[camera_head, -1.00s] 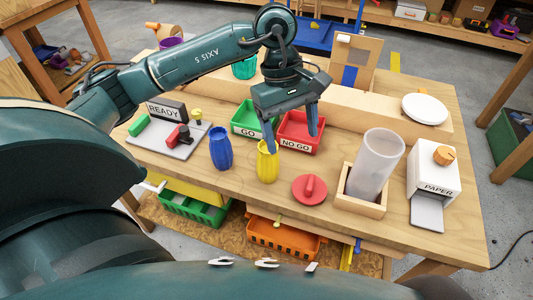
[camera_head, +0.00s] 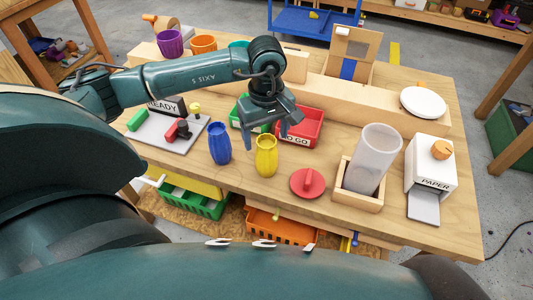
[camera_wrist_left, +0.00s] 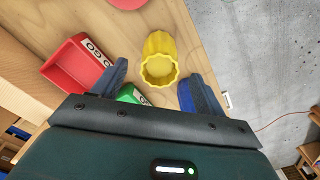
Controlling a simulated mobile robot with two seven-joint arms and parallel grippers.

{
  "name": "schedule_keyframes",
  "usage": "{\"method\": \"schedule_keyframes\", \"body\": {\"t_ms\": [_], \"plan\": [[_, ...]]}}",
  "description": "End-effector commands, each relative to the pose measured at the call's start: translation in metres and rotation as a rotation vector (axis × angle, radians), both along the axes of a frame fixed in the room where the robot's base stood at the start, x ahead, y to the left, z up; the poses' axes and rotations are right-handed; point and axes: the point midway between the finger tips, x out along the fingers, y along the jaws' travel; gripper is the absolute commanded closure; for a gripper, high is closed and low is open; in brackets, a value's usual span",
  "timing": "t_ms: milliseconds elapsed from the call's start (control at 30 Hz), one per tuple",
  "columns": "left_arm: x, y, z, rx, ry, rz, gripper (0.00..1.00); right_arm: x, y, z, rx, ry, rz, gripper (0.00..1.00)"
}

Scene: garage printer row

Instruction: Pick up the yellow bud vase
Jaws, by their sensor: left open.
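The yellow bud vase (camera_head: 266,157) stands upright on the table near its front edge, between the blue vase (camera_head: 220,146) and a red round lid-like piece with a handle (camera_head: 307,183). My left gripper (camera_head: 266,138) is open and empty, pointing down just above and behind the yellow vase. In the left wrist view, the yellow vase (camera_wrist_left: 158,66) shows its open mouth, ahead of and between the two fingertips (camera_wrist_left: 150,80), with no clear contact. The blue vase is partly hidden there behind the right-hand finger. My right gripper is not in view.
Red NO GO tray (camera_head: 312,124) and green GO tray (camera_head: 236,118) sit behind the vases, partly covered by my arm. A clear cylinder (camera_head: 373,155) in a wooden holder and a white PAPER box (camera_head: 430,166) stand at right. The grey READY plate (camera_head: 180,143) lies at left.

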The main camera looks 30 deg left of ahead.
Motion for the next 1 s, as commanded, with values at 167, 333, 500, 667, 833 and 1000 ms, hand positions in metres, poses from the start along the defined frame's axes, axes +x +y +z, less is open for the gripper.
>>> {"method": "schedule_keyframes", "body": {"t_ms": [167,333,500,667,833,1000], "plan": [[0.000,0.000,-0.022,-0.001,0.003,0.002,0.28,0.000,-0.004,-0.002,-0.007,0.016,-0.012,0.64],[0.000,0.000,-0.028,-0.001,-0.001,0.001,0.28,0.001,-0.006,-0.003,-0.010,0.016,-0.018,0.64],[0.000,-0.001,-0.028,-0.001,-0.001,0.001,0.32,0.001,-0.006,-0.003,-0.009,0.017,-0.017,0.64],[0.000,-0.001,-0.027,-0.001,-0.001,0.001,0.45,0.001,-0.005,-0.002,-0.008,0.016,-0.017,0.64],[0.000,0.000,-0.027,-0.001,-0.001,0.001,0.59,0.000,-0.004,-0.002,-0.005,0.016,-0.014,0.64],[0.000,0.000,-0.027,-0.001,-0.001,0.001,0.73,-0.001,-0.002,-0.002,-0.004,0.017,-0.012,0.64]]}}
